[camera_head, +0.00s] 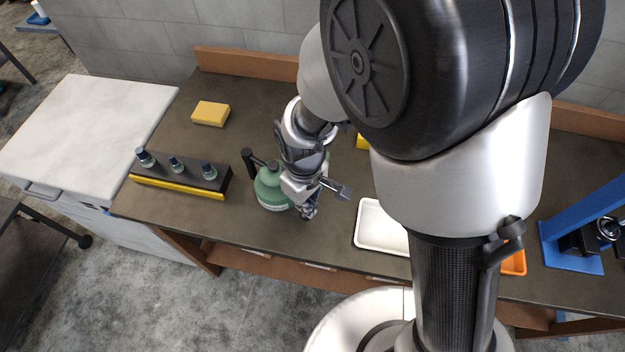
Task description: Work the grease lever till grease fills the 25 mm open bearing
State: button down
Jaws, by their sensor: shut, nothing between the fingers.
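A green, rounded container (268,188) with a black handle-like part at its left stands near the front edge of the workbench; it looks like the grease unit. My gripper (309,210) is shut and empty, pointing down at the container's right front side. I cannot tell whether it touches the container. A grey bar with a flat end (336,188) sticks out to the right beside my gripper; I cannot tell whether it is the grease lever or part of my wrist. I can make out no bearing and no grease; my arm hides part of the container.
A white tray (366,241) lies right of my gripper, partly behind my arm. A black and yellow rack (180,187) with 3 small bottles and a yellow block (210,113) are at the left. An orange bin (514,262) and a blue press (572,232) are at the right.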

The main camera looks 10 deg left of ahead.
jog(key=shift+f, duration=0.25)
notch_tip(320, 180, up, 9)
jog(key=p, duration=0.6)
jog(key=shift+p, duration=0.35)
jog(key=shift+f, duration=0.1)
dwell(2.2)
jog(key=shift+r, duration=0.25)
notch_tip(320, 180, up, 5)
jog(key=p, duration=0.4)
jog(key=shift+f, duration=0.1)
